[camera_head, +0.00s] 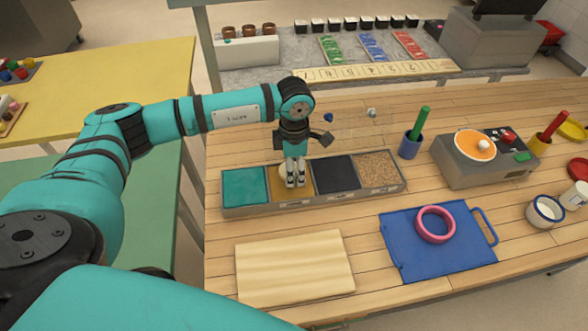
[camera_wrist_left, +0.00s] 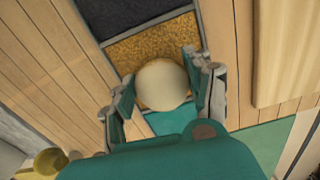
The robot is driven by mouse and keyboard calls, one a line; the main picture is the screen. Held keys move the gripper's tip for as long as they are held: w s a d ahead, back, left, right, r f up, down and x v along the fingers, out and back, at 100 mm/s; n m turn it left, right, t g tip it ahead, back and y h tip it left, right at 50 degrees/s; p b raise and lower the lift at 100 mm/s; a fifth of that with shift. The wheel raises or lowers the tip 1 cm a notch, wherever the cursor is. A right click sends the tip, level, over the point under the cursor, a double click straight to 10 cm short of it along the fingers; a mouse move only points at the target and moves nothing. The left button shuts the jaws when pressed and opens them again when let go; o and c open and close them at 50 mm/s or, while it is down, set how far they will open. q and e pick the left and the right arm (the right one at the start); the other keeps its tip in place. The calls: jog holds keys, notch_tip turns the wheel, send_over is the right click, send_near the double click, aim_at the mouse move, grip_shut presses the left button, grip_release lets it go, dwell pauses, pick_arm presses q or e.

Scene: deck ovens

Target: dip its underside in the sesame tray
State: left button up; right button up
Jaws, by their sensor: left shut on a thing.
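My left gripper (camera_head: 293,181) is lowered over the golden, grainy compartment (camera_head: 306,190) of a long grey tray (camera_head: 300,205). In the left wrist view my left gripper (camera_wrist_left: 162,88) is shut on a pale, smooth round ball (camera_wrist_left: 162,85), with a finger on each side. The ball is over the golden compartment (camera_wrist_left: 150,45), close to the teal one (camera_wrist_left: 172,121). Its underside is hidden, so I cannot tell whether it touches the grains. The tray also has a teal (camera_head: 245,187), a black (camera_head: 336,173) and a speckled tan (camera_head: 378,168) compartment. My right gripper is not in view.
A pale wooden board (camera_head: 295,267) lies in front of the tray. A blue board (camera_head: 440,258) with a pink ring (camera_head: 435,225) is to its right.

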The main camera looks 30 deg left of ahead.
pick_arm(q)
jog(key=shift+r+p, duration=1.3)
jog(key=shift+r, duration=1.55)
